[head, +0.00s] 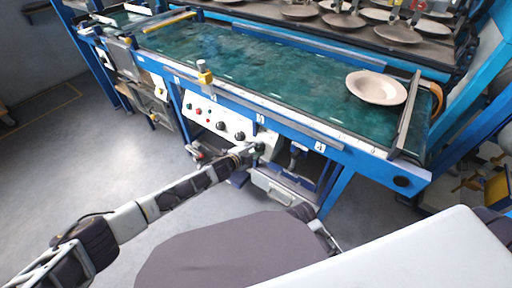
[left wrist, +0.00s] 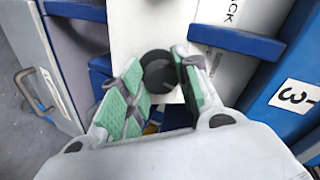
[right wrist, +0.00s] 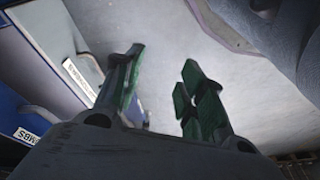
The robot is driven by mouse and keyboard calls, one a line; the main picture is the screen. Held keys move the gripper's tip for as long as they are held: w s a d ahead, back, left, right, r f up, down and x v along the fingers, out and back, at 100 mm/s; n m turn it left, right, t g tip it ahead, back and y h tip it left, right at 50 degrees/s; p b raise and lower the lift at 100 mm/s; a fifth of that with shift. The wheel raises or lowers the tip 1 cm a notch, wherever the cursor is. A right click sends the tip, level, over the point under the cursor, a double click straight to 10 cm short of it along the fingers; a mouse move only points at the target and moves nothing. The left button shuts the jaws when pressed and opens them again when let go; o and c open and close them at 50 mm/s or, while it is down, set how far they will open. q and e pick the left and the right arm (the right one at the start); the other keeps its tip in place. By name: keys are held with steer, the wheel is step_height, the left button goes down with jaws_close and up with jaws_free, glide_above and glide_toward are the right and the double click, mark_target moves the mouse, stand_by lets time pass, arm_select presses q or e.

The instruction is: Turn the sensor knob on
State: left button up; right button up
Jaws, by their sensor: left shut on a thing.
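A black round knob (left wrist: 158,72) on a white panel sits between the green-padded fingers of my left gripper (left wrist: 157,88). The gripper is shut on the knob. In the head view my left gripper (head: 258,151) reaches the right end of the white control panel (head: 228,118) under the conveyor's front edge and hides the knob there. Which way the knob points cannot be told. My right gripper (right wrist: 160,90) is open and empty, with bare grey floor and blue-and-white boxes beyond its fingers.
Other black knobs (head: 239,135) and red buttons (head: 208,121) line the panel left of my gripper. Above is a green conveyor (head: 290,72) with a pale plate (head: 376,88) at its right end. A blue leg (head: 336,188) stands to the right. Open floor lies at left.

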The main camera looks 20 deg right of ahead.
arm_select(q)
steer(key=shift+m, duration=0.3)
steer(key=o, duration=1)
steer(key=shift+a, duration=0.15)
steer(key=shift+v, duration=5.9)
